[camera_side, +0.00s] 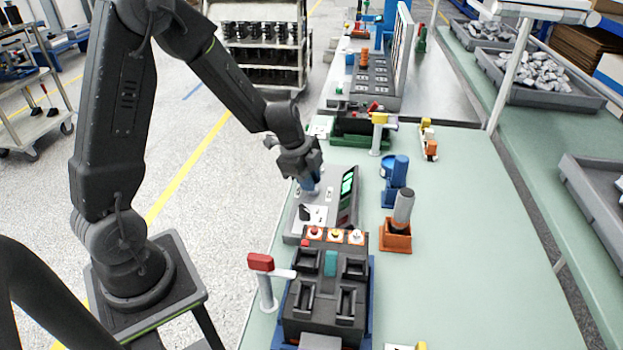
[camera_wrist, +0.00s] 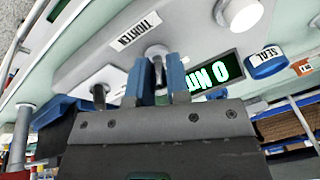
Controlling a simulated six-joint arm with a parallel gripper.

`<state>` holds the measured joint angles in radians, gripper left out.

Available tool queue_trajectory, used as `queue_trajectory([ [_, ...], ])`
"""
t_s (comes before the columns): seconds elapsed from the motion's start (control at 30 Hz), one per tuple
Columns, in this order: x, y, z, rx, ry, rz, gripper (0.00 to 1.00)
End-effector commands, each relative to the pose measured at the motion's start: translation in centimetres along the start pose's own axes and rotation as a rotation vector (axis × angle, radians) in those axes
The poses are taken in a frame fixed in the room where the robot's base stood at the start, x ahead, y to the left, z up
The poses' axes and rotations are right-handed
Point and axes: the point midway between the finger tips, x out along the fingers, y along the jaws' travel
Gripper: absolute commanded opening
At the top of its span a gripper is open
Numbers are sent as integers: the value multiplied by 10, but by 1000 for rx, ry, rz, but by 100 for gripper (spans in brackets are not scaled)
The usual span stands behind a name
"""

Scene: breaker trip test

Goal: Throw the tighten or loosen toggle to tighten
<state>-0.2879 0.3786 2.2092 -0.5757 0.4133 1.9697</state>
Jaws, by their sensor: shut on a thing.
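The tighten or loosen toggle (camera_wrist: 157,52) is a metal lever on a pale grey panel (camera_wrist: 195,28), seen upside down in the wrist view. A white label (camera_wrist: 136,29) reading TIGHTEN lies just beyond its base. The blue fingers of my gripper (camera_wrist: 157,76) are shut on the toggle, one on each side. No loosen label shows. In the side view my gripper (camera_side: 309,187) points down at the console (camera_side: 322,222); its fingers and the wrist hide the toggle there.
A green-lit display (camera_wrist: 214,75) reading 0 Nm is beside the toggle. A second small lever (camera_wrist: 99,92) stands left of it. In the side view, a dark switch block (camera_side: 326,290) and red-topped post (camera_side: 264,280) stand nearer the camera.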

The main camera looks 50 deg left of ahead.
Motion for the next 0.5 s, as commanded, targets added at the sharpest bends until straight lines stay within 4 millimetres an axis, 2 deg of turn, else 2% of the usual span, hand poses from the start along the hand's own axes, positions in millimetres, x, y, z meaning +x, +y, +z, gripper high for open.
queue_trajectory([
  [0.5, 1, 4, 4, -8, 157, -57, 0],
])
